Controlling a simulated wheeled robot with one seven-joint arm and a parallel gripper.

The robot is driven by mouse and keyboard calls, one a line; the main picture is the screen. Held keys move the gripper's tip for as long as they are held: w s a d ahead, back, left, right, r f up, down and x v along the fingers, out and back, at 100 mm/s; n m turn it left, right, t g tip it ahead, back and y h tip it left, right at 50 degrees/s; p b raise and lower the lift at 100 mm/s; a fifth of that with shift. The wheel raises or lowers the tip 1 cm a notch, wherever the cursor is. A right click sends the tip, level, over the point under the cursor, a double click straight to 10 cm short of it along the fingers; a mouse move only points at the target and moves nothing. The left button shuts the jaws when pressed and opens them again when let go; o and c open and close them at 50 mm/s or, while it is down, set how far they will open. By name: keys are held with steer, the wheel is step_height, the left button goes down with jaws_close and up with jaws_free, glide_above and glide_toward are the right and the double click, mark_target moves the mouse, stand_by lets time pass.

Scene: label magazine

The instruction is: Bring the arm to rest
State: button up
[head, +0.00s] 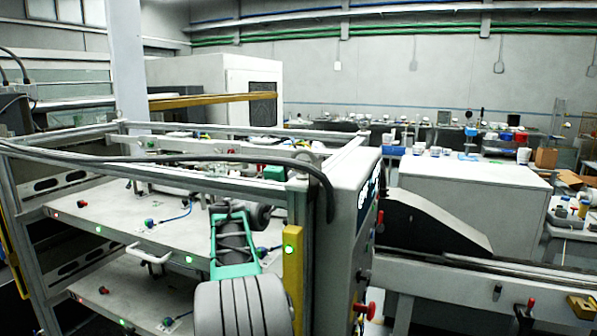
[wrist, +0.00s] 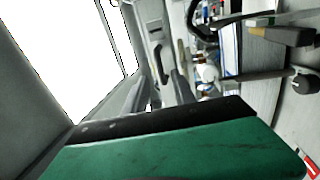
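In the head view my arm rises from the bottom edge, with a grey rounded link and mint-green and dark ribbed parts above it. It stands in front of a metal-framed rack (head: 110,225). I cannot make out my gripper's fingertips in the head view. In the wrist view a dark green block (wrist: 180,150) with a black strip along its upper edge fills the bottom, very close to the camera. I cannot tell whether it is part of my gripper or a separate thing. No finger gap shows.
The rack has grey shelves (head: 120,212) with small buttons and green lights, and a yellow post (head: 292,262) beside my arm. A control panel (head: 352,225) stands to its right. A conveyor-like bench (head: 480,285) runs to the right edge. A white cabinet (head: 475,190) stands behind.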

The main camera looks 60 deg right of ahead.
steer(key=shift+s+a+f, duration=0.1)
steer(key=shift+s+a, duration=0.05)
steer(key=shift+a, duration=0.5)
steer(key=w+a+f+t+y, duration=0.25)
steer(key=a+f+y, duration=0.2)
steer(key=a, duration=0.55)
steer(key=w+a+f+m+t+y, duration=0.1)
steer(key=w+a+f+y, duration=0.3)
steer(key=a, duration=0.5)
steer(key=w+a+f+t+y, duration=0.25)
steer(key=a+f, duration=0.25)
steer(key=a, duration=0.5)
steer(key=s+a+f+g+y, duration=0.1)
steer(key=s+a+f+y, duration=0.15)
steer(key=a, duration=0.35)
steer(key=s+a+f+y, duration=0.1)
steer(key=a+f, duration=0.3)
steer(key=a, duration=0.3)
steer(key=s+a+f+g+y, duration=0.1)
steer(key=s+a+f+y, duration=0.15)
steer(key=a, duration=0.35)
steer(key=s+a+f+g+y, duration=0.2)
steer(key=s+a+f+g, duration=0.1)
steer(key=s+a+f, duration=0.6)
steer(key=s+a, duration=0.3)
steer(key=shift+s+m+g+y, duration=0.2)
steer(key=shift+m+g+y, duration=0.1)
steer(key=shift+m, duration=0.1)
